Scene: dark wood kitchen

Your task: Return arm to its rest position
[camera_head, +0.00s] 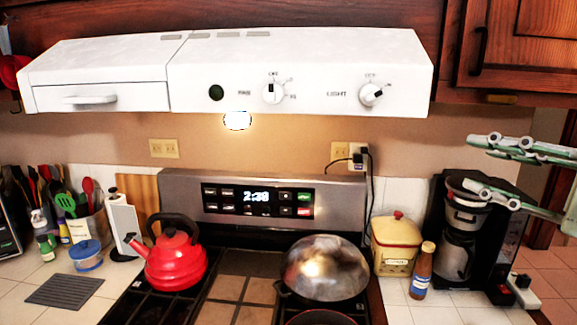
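My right gripper (480,164) comes in from the right edge, in front of the coffee maker (460,240) and the wall above it. Its two green and silver fingers are spread apart, one above the other, pointing left. Nothing shows between them. My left gripper and arm are not in view.
The stove holds a red kettle (176,262) and a domed metal pan (325,268). A yellow canister (396,245) and a brown bottle (422,270) stand right of it. The white range hood (300,75) juts out above. Utensils (75,200) stand at left.

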